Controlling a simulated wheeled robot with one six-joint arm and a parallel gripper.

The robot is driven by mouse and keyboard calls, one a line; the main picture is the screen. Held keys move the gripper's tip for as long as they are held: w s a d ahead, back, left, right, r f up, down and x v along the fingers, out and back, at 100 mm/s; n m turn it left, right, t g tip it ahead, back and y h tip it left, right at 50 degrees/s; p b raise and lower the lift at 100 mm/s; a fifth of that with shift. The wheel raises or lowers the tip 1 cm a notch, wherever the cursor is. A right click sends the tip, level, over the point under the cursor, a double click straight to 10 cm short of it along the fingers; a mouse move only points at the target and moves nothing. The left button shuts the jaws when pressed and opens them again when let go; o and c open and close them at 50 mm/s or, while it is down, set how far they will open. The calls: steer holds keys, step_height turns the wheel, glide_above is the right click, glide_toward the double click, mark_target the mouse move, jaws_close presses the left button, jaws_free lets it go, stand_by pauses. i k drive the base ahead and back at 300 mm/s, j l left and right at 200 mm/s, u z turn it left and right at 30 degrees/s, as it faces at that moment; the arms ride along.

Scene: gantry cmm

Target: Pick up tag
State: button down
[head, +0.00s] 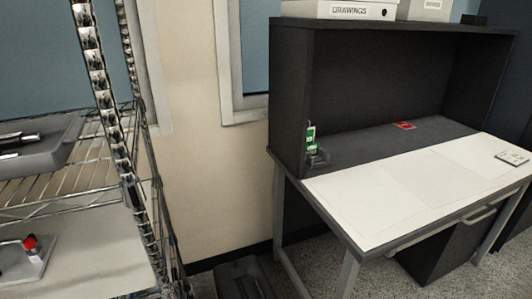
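A small flat red piece (404,125) with pale markings lies on the dark rear part of the desk (350,241), under the hutch; it looks like a tag. A small upright green and white item (311,138) stands in a dark holder (318,159) at the desk's left end, beside the hutch wall; it could also be a tag. I cannot read either one. My gripper is not in view.
White sheets (385,200) cover the desk's front. A pad (513,157) lies at its right. A wire shelf (75,188) at left holds a grey tray (62,137) and a red-knobbed item (31,243). A dark bin (242,279) stands on the floor. A box labelled DRAWINGS (349,11) tops the hutch.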

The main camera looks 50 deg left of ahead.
mark_target(313, 150)
steer(key=u, duration=1.7)
